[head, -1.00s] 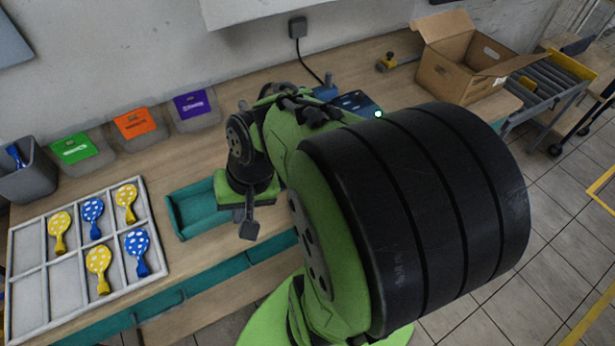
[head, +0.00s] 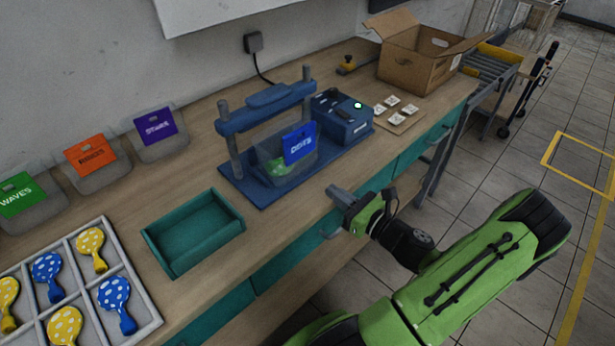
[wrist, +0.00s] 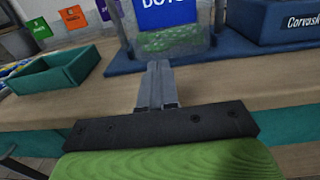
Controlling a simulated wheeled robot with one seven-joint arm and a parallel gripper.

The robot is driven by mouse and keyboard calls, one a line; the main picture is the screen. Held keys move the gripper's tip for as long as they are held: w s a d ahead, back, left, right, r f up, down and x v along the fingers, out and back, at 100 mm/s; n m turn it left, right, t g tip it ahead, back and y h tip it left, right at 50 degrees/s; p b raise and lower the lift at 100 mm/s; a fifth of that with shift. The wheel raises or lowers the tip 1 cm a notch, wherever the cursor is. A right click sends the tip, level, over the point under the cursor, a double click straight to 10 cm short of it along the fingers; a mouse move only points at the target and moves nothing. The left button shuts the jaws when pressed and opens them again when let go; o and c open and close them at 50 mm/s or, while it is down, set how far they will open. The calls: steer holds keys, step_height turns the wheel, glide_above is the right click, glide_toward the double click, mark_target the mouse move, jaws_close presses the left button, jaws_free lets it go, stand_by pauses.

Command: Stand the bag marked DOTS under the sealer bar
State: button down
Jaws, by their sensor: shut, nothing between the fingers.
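The bag marked DOTS (head: 300,147) has a blue label and a clear body with green contents. It stands upright on the blue base of the sealer (head: 258,190), between the two posts and below the sealer bar (head: 266,106). In the wrist view the bag (wrist: 165,40) is straight ahead, its top cut off by the frame. My gripper (head: 337,193) is shut and empty, in front of the sealer near the table's front edge, apart from the bag. In the wrist view the closed fingers (wrist: 157,78) point toward the bag.
Bags marked WAVES (head: 22,196), orange (head: 92,160) and purple (head: 158,132) stand along the wall. An empty teal tray (head: 195,232) and a compartment tray (head: 140,283) of balloons lie left. A blue control box (head: 343,118) and cardboard box (head: 425,55) are right.

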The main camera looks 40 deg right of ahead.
mark_target(296, 167)
steer(key=w, duration=0.3)
steer(key=w+b, duration=0.1)
steer(key=w, duration=0.6)
steer(key=shift+w+a+b, duration=0.2)
steer(key=shift+a+b, duration=0.1)
steer(key=shift+a, duration=0.1)
steer(key=shift+w+a+r+p, duration=0.1)
steer(key=shift+w+r+p, duration=0.05)
steer(key=shift+w+p, duration=0.75)
steer(key=shift+p, duration=0.1)
steer(key=shift+w, duration=0.1)
steer(key=shift+f, duration=0.2)
steer(key=shift+s, duration=0.2)
